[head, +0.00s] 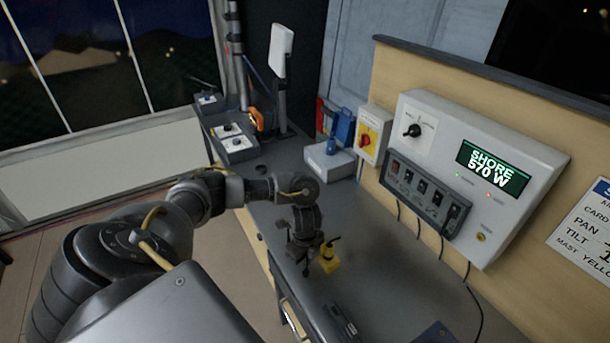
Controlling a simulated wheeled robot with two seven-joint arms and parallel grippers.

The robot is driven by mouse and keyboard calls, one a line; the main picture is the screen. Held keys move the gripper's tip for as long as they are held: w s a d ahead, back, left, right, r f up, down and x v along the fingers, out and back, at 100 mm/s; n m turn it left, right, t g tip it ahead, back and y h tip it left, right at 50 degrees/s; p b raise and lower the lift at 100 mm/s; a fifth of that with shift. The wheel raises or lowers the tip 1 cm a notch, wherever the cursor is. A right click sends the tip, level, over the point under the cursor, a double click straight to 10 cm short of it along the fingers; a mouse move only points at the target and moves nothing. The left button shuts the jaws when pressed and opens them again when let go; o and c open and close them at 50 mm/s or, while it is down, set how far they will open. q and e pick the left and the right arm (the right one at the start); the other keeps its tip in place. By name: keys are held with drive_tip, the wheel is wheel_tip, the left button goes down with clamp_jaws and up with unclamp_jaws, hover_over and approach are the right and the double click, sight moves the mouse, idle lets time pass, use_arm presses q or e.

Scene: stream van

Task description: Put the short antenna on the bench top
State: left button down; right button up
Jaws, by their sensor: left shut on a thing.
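My left gripper (304,257) points down over the near left part of the grey bench top (390,285). It is shut on a small dark thing, most likely the short antenna, whose thin end shows just below the fingers. The fingers hide most of it, and I cannot tell whether it touches the bench. A yellow block (328,262) with a short black stub stands right beside the fingers on their right. My right gripper is not in view.
A blue-topped box (330,155) stands at the far end. Dark items (342,322) lie near the front edge. The bench right of the yellow block is mostly clear.

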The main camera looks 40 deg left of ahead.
use_arm(q)
drive_tip(key=shift+f, duration=0.2)
drive_tip(key=c, duration=1.6)
unclamp_jaws()
drive_tip(key=shift+o, duration=0.2)
wheel_tip(320, 180, up, 11)
drive_tip(key=shift+f+p, duration=0.2)
drive_tip(key=shift+p, duration=1.05)
drive_tip(key=shift+r, duration=0.9)
